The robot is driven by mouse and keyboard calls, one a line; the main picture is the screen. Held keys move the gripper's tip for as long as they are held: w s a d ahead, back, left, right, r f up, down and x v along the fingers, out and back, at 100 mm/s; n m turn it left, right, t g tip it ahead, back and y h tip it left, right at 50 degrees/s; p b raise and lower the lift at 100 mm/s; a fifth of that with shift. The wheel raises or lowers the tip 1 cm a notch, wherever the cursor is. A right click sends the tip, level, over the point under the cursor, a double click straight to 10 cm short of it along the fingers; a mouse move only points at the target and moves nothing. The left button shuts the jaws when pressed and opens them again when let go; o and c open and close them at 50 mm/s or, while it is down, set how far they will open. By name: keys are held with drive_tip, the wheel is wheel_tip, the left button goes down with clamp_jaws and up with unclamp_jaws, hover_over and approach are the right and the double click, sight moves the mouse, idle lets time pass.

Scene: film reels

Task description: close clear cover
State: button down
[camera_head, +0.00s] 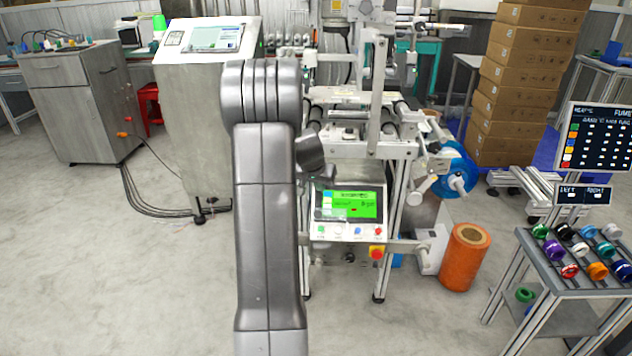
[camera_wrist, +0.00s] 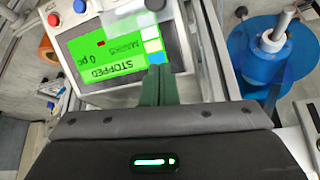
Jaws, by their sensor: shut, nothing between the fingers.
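The control panel (camera_head: 347,212) has a lit green screen (camera_wrist: 105,50) reading STOPPED in the wrist view, which shows it upside down. A pale see-through patch (camera_wrist: 122,32), which looks like the clear cover, lies over part of the screen near the button row. I cannot tell its exact edges or hinge. My gripper (camera_wrist: 158,72) is shut and empty, with its green fingertips close in front of the screen's edge beside coloured blocks. I cannot tell whether they touch. In the head view my arm hides much of the gripper.
Red (camera_wrist: 54,20) and blue (camera_wrist: 80,6) buttons sit along the panel edge. A red stop knob (camera_head: 377,252) is below it. Machine framing (camera_head: 398,225) and a blue reel (camera_wrist: 258,55) stand close by. An orange roll (camera_head: 467,257) is on the floor. Open floor lies to the left.

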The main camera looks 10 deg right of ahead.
sight(319, 214)
drive_tip(key=x, duration=0.4)
drive_tip(key=shift+b, duration=0.3)
drive_tip(key=shift+s+a+f+b, duration=0.5)
drive_tip(key=shift+s+a+f, duration=0.05)
drive_tip(key=shift+s+f, duration=0.3)
drive_tip(key=shift+s+a+f, duration=0.25)
drive_tip(key=shift+s+f, duration=0.15)
drive_tip(key=s+f+b, duration=0.1)
drive_tip(key=b, duration=0.1)
drive_tip(key=f+b, duration=0.1)
drive_tip(key=b, duration=0.1)
drive_tip(key=shift+s+a+f, duration=0.25)
drive_tip(key=shift+s+a, duration=0.05)
drive_tip(key=shift+s, duration=0.1)
drive_tip(key=s+b, duration=0.1)
drive_tip(key=s+f+b, duration=0.1)
drive_tip(key=b, duration=0.1)
drive_tip(key=shift+a+f, duration=0.25)
drive_tip(key=shift+f, duration=0.05)
drive_tip(key=shift+s, duration=0.1)
